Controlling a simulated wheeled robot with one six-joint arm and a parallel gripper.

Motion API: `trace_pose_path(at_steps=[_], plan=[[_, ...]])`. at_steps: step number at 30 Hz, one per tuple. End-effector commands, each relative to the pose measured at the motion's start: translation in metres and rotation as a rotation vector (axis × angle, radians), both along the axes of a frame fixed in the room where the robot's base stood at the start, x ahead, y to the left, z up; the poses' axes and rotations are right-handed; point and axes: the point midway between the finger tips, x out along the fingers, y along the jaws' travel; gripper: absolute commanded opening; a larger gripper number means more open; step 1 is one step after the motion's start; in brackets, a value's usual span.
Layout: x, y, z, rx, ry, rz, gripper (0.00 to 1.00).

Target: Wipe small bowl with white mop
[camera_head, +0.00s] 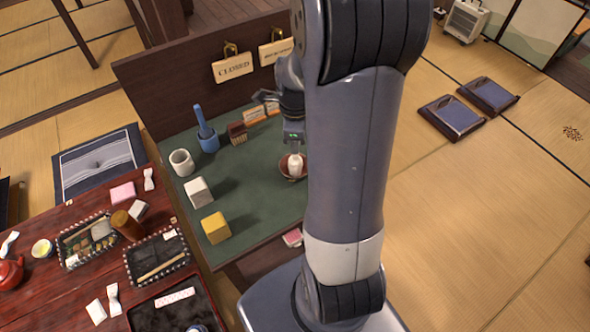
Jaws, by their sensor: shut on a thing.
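The small bowl (285,173), reddish brown, sits on the green tabletop, near the middle of the picture. My gripper (294,151) points down over it and is shut on a small white thing, apparently the white mop (295,164). The mop's lower end is at or in the bowl; I cannot tell whether it touches the inside. My own arm hides the tabletop to the right of the bowl and part of the bowl's right side may be hidden.
On the green table (255,202) stand a white cup (182,163), a blue cup (208,140) with a blue-handled tool, a brown brush (238,133), a white block (198,192) and a yellow block (216,228). A dark panel with hanging signs (232,67) borders the back.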

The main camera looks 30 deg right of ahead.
Motion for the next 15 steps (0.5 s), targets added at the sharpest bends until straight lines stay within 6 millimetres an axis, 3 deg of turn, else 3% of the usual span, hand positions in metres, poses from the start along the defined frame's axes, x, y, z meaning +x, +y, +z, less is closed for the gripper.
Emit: trace_pose_path(at_steps=[9, 15], plan=[[-0.0016, 0.0004, -0.0019, 0.002, 0.006, 0.013, 0.0], [-0.0007, -0.0009, -0.0015, 0.002, 0.006, 0.194, 0.0]])
